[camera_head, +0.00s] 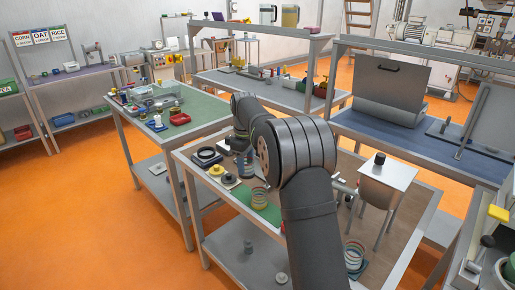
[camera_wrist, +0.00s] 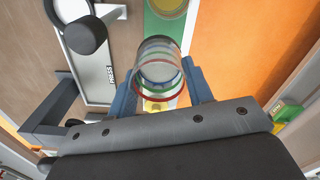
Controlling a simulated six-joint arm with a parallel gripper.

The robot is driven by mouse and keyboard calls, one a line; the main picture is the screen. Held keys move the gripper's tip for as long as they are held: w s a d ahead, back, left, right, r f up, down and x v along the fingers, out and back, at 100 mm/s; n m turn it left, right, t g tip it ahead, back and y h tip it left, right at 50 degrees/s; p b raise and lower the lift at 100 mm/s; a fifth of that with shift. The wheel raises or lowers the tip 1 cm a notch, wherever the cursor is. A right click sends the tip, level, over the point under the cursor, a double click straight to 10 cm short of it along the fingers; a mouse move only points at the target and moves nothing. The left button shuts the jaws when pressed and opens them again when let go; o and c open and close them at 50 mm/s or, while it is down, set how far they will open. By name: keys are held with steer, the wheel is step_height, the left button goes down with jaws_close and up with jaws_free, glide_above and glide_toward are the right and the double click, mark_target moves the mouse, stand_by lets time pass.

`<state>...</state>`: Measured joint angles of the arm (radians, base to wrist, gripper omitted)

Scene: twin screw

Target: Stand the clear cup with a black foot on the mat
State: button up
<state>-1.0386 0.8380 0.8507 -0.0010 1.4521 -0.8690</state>
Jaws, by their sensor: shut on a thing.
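My gripper (camera_wrist: 160,84) is shut on a clear cup (camera_wrist: 159,62) with coloured rings, its blue fingers on either side of it.
A white-topped stand (camera_head: 388,172) with a black knob is at the right. Discs and a yellow knob (camera_head: 217,170) lie left of the mat. A plate marked PRESS (camera_wrist: 110,75) is nearby.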

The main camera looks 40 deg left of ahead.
steer(key=f, duration=0.1)
steer(key=a+f, duration=0.1)
steer(key=f, duration=0.1)
steer(key=shift+s+a+m, duration=0.15)
steer(key=shift+s+m, duration=0.15)
steer(key=shift+s, duration=0.05)
steer(key=shift+f, duration=2.3)
steer(key=shift+f, duration=0.45)
steer(key=o, duration=1.7)
steer(key=shift+r, duration=0.1)
steer(key=shift+r, duration=3.45)
steer(key=shift+f, duration=0.1)
